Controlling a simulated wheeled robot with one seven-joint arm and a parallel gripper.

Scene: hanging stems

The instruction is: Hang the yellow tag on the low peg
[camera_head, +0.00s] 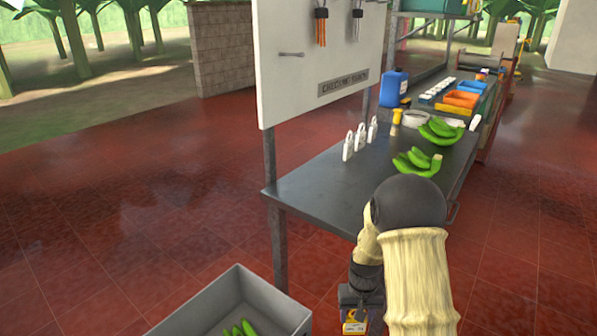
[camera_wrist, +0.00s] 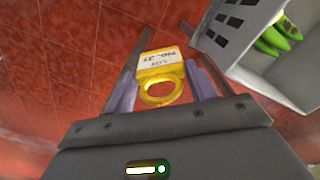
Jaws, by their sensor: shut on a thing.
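The yellow tag (camera_wrist: 161,68) with a white label and a ring end is held between the fingers of my gripper (camera_wrist: 160,90) in the wrist view. In the head view the tag (camera_head: 354,327) shows at the bottom edge below my gripper (camera_head: 357,312), low in front of the bench. A single grey peg (camera_head: 291,54) sticks out low on the white board (camera_head: 290,88). Higher on the board, an orange bundle (camera_head: 321,30) and a metal-coloured bundle (camera_head: 357,25) hang from dark holders. The gripper is well below and to the right of the low peg.
A grey crate (camera_head: 282,319) with bananas stands at the lower left. It also shows in the wrist view (camera_wrist: 237,58). Red floor left of the bench is clear.

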